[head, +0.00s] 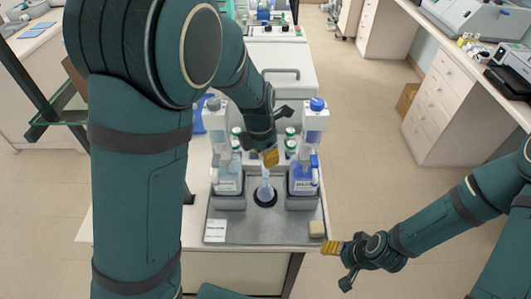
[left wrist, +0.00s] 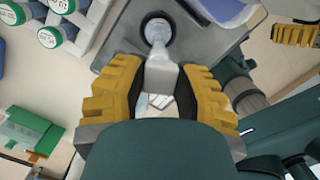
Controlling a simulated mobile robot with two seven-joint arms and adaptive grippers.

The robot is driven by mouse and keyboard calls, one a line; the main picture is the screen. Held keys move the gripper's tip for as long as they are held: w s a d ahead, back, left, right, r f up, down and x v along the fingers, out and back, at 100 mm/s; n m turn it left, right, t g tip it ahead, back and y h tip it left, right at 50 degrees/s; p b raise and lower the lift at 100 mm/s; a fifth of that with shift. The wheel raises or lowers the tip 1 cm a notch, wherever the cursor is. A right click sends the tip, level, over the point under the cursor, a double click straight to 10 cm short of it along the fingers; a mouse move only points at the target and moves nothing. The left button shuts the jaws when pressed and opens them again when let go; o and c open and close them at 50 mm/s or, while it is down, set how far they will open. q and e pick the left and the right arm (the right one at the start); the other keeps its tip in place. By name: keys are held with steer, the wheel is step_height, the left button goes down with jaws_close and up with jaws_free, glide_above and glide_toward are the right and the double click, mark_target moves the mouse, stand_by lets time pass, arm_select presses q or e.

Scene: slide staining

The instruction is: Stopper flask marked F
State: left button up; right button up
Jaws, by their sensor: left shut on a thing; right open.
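A small clear flask (head: 265,190) stands in a dark round ring on the grey tray (head: 265,232); no letter on it is legible. My left gripper (head: 270,158) is directly above it. In the left wrist view its yellow fingers (left wrist: 162,92) are shut on a small pale grey block, seemingly a stopper (left wrist: 162,76). The flask (left wrist: 158,35) lies in line beyond the block. I cannot tell whether the block touches the flask's mouth. My right gripper (head: 332,247) is open and empty, off the tray's front right corner.
Blue-labelled bottles stand left (head: 228,178) and right (head: 302,177) of the flask on grey stands. Green-capped bottles (head: 291,140) stand behind. A white card (head: 215,231) and a beige block (head: 316,228) lie at the tray's front corners.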

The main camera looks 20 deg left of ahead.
arm_select(q)
steer(key=shift+f+p, duration=0.2)
steer(key=shift+p, duration=0.45)
stand_by(0.9)
steer(key=shift+f, duration=0.6)
stand_by(1.3)
steer(key=o, duration=1.3)
steer(key=shift+r+p, duration=0.55)
steer(key=shift+r, duration=2.45)
